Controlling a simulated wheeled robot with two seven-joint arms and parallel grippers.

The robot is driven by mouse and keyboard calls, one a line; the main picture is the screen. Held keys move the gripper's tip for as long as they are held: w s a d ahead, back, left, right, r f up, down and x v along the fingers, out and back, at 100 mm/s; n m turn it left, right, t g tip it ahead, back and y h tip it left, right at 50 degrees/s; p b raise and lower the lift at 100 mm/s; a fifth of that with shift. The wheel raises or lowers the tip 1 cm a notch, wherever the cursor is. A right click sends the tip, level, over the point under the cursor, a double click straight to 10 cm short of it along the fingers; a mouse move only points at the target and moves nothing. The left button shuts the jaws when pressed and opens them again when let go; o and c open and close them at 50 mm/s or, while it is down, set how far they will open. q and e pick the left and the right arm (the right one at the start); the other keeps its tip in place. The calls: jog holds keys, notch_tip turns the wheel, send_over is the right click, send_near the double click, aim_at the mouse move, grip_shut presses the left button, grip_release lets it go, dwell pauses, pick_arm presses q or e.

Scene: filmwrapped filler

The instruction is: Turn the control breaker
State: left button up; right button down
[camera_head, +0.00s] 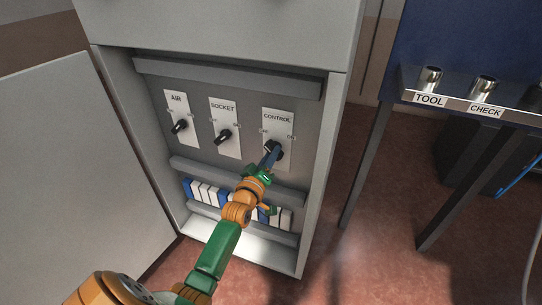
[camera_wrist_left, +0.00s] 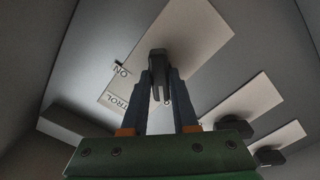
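The control breaker has a white plate (camera_head: 278,119) marked CONTROL, right of the AIR and SOCKET breakers on the grey cabinet panel. Its black knob (camera_head: 277,148) is partly hidden by my left gripper (camera_head: 270,156). In the left wrist view, the knob (camera_wrist_left: 158,62) sits between the two dark fingertips of my left gripper (camera_wrist_left: 162,80), which appear to touch both its sides. The word ON shows on the plate (camera_wrist_left: 200,45) there. My right gripper is not in view.
The AIR knob (camera_head: 179,126) and SOCKET knob (camera_head: 223,136) are left of the gripper. The cabinet door (camera_head: 75,170) stands open at left. Blue and white modules (camera_head: 200,192) line the lower panel. A table with a TOOL/CHECK shelf (camera_head: 455,101) stands at right.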

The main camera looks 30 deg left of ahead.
pick_arm(q)
grip_shut()
jog(key=shift+f+m+p, duration=0.1)
jog(key=shift+m+p, duration=1.65)
jog(key=shift+m, duration=7.25)
jog(key=o, duration=0.7)
grip_release()
jog(key=shift+s, duration=0.1)
